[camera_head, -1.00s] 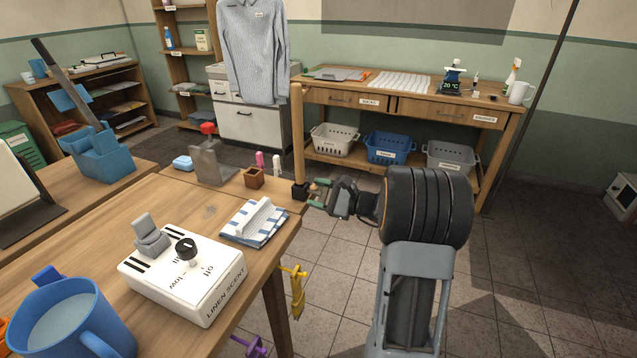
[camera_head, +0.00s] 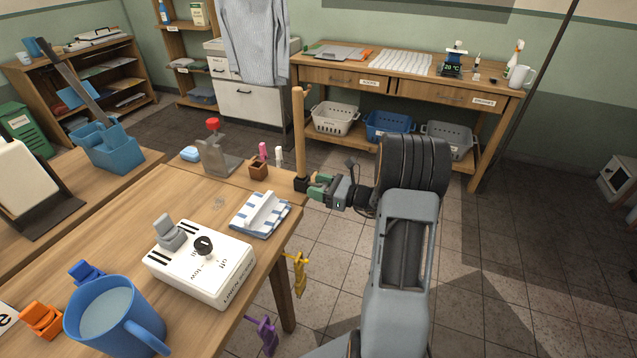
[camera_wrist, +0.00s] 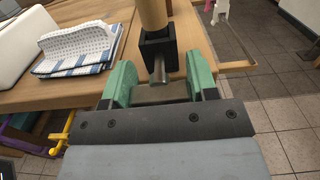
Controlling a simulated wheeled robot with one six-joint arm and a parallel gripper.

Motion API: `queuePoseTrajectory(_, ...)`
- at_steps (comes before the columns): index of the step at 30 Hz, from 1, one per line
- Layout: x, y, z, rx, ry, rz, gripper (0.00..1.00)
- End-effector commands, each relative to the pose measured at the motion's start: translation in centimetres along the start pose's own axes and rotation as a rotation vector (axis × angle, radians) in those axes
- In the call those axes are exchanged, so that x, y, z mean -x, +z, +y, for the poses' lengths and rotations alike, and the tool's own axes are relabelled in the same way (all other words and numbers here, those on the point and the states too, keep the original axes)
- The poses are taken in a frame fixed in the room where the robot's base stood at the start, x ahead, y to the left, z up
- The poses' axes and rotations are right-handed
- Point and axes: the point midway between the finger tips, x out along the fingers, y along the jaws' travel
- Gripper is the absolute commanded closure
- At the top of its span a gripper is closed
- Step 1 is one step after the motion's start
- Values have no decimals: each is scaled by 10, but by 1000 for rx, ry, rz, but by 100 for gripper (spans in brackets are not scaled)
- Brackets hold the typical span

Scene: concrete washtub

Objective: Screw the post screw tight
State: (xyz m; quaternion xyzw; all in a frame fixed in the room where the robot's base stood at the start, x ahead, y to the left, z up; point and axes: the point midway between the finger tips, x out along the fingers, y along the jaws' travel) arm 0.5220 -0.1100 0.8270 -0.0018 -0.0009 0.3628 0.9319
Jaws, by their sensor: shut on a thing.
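The wooden post (camera_head: 299,135) stands upright in a black bracket (camera_head: 301,184) at the table's far right corner. In the wrist view the bracket (camera_wrist: 158,47) shows above a metal post screw (camera_wrist: 158,70) that points toward my gripper. My gripper (camera_head: 311,189) is at the bracket from the right, its green fingers close to it. The exact contact of the fingers on the screw is hard to see.
A striped folded cloth (camera_head: 262,215), a white box with a dial (camera_head: 200,262) and a blue mug (camera_head: 115,318) are on the table. Yellow and purple clips hang at the right edge. Floor right of the table is clear.

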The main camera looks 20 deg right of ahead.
Motion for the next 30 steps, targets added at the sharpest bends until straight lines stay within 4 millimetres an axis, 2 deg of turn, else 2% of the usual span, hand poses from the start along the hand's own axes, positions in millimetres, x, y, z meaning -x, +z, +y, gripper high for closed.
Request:
queuePoseTrajectory(16, 0, -2, 1, -24, 1, 2, 70)
queuePoseTrajectory(17, 0, -2, 1, -24, 1, 2, 45)
queuePoseTrajectory(18, 0, -2, 1, -24, 1, 2, 41)
queuePoseTrajectory(24, 0, -1, 0, -21, 0, 1, 22)
queuePoseTrajectory(30, 0, 0, 0, -20, 0, 1, 21)
